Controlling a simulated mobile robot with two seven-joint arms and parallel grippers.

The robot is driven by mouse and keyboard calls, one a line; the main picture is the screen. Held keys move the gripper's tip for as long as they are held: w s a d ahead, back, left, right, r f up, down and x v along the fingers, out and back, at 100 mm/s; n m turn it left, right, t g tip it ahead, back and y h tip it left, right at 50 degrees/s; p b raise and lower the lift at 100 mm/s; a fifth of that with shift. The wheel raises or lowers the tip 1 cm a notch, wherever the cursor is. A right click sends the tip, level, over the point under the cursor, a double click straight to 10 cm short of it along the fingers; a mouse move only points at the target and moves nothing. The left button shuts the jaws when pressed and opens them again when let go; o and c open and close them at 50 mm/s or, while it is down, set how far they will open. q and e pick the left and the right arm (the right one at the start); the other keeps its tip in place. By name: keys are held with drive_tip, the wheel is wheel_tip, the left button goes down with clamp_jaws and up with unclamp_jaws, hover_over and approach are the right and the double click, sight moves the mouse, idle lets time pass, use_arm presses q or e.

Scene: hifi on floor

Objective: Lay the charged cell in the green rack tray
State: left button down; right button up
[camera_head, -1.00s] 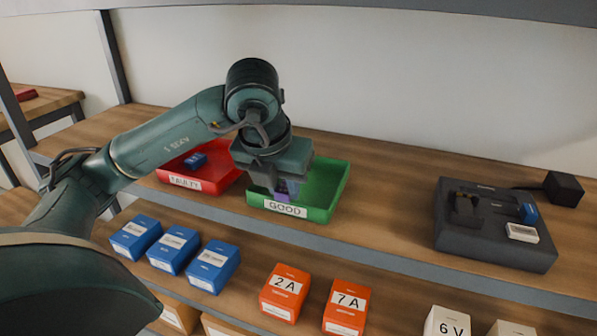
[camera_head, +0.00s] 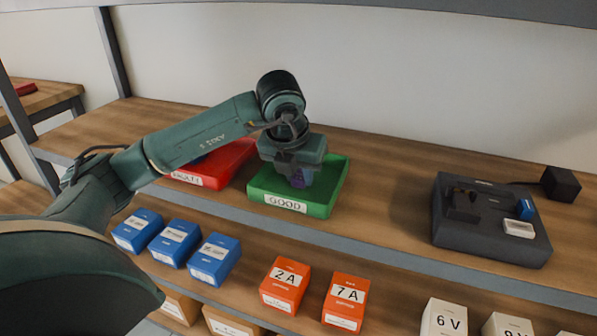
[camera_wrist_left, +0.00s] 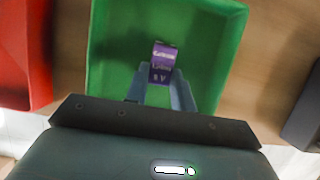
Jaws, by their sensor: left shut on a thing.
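A purple cell (camera_wrist_left: 163,62) with white lettering is between the fingers of my left gripper (camera_wrist_left: 160,84), which is shut on it. The wrist view shows the green tray (camera_wrist_left: 112,75) around and below the cell. I cannot tell whether the cell touches the tray floor. My right gripper is not in view.
A red tray (camera_head: 222,164) labelled FAULTY stands just left of the green one. A dark charger (camera_head: 480,235) with a blue cell and a white one sits at the right. Blue, orange and white boxes line the lower shelf. Shelf between tray and charger is clear.

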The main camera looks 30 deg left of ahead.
use_arm(q)
drive_tip(key=shift+f, duration=0.15)
drive_tip(key=c, duration=1.2)
unclamp_jaws()
drive_tip(key=shift+r, duration=0.4)
drive_tip(key=p+v, duration=0.1)
drive_tip(key=v, duration=1)
drive_tip(key=shift+s+r, duration=0.2)
drive_tip(key=shift+r, duration=0.1)
